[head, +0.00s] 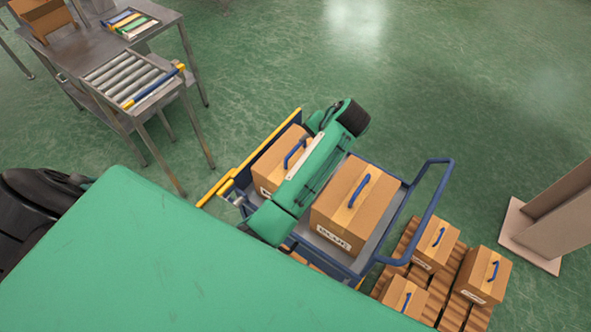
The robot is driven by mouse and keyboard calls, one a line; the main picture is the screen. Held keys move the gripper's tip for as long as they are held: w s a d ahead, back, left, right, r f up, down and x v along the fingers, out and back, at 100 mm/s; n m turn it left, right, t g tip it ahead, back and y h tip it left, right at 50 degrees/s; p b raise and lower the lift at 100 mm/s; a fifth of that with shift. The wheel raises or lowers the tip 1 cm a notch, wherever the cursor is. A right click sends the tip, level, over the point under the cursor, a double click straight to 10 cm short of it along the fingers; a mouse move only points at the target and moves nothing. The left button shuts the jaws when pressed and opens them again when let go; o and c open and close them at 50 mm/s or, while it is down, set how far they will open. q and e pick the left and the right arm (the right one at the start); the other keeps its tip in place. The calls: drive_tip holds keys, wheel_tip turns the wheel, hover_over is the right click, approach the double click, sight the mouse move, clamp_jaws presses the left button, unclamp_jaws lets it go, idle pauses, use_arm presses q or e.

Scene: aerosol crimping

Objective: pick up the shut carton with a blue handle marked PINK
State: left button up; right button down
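Several shut cartons with blue handles are in the head view, but none has a label I can read surely as PINK. More handled cartons (433,245) stand on a wooden pallet at the lower right. My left gripper's fingers are not clear, and I cannot see them holding anything. My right gripper does not show.
The blue cart has a push handle (437,190) at its right. A metal table with a roller section (125,75) stands at the upper left, holding an open carton (42,16). A beige post (560,215) stands at the right. The green floor (460,90) at the upper right is clear.

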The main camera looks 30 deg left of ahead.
sight(296, 148)
use_arm(q)
drive_tip(key=shift+x, duration=1.1)
drive_tip(key=shift+s+a+f+p, duration=0.1)
drive_tip(key=shift+a+f+p, duration=0.1)
drive_tip(key=shift+p, duration=0.3)
drive_tip(key=p+x, duration=0.1)
drive_tip(key=x, duration=0.1)
drive_tip(key=p+x, duration=0.1)
drive_tip(key=shift+s+a+f, duration=0.25)
drive_tip(key=shift+s+a, duration=0.1)
drive_tip(key=shift+a, duration=0.05)
drive_tip(key=shift+w+a+f, duration=0.1)
drive_tip(key=shift+a+f, duration=0.05)
drive_tip(key=shift+f, duration=0.35)
clamp_jaws()
drive_tip(key=shift+w+r, duration=0.1)
drive_tip(key=shift+r, duration=0.1)
